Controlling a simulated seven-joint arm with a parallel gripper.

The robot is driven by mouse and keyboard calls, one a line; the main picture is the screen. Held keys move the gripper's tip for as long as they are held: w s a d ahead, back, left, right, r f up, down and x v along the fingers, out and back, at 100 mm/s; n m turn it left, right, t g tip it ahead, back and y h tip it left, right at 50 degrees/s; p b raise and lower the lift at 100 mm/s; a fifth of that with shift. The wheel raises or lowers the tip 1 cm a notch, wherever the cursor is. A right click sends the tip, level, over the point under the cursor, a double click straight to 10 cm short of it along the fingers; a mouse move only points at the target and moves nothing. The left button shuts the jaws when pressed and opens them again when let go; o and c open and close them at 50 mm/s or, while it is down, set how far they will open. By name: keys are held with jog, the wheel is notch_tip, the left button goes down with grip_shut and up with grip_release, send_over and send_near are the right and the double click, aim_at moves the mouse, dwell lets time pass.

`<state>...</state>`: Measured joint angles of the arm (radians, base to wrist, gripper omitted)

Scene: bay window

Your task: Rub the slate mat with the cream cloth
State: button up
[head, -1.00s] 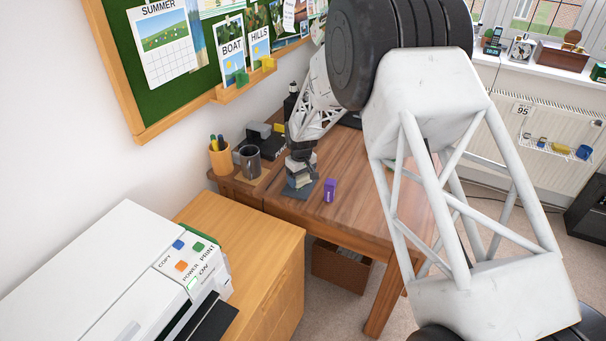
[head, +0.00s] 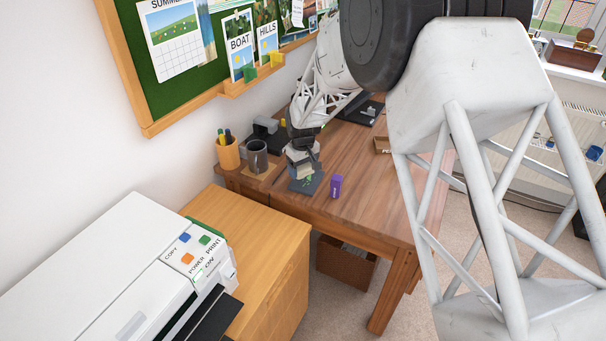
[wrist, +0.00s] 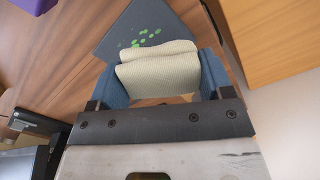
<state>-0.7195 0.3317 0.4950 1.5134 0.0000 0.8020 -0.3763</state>
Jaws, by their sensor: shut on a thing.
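The cream cloth (wrist: 158,70) is a ribbed, folded pad between the blue fingers of my gripper (wrist: 160,78) in the wrist view. My gripper is shut on it. The slate mat (wrist: 112,40) is a dark grey sheet on the desk, just beyond the cloth, with several green spots (wrist: 147,38) on it. The cloth overlaps the mat's near part in this view; I cannot tell if they touch. In the head view my gripper (head: 303,162) is over the far part of the mat (head: 305,187), and the green spots show at its front.
A purple block (head: 336,186) stands right of the mat on the wooden desk (head: 355,158). A dark mug (head: 257,157) and an orange pen pot (head: 228,153) stand to the left. The printer (head: 130,270) sits on a cabinet in front. Desk right of the block is clear.

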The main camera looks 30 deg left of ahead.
jog(key=shift+r, duration=1.35)
jog(key=shift+f, duration=0.3)
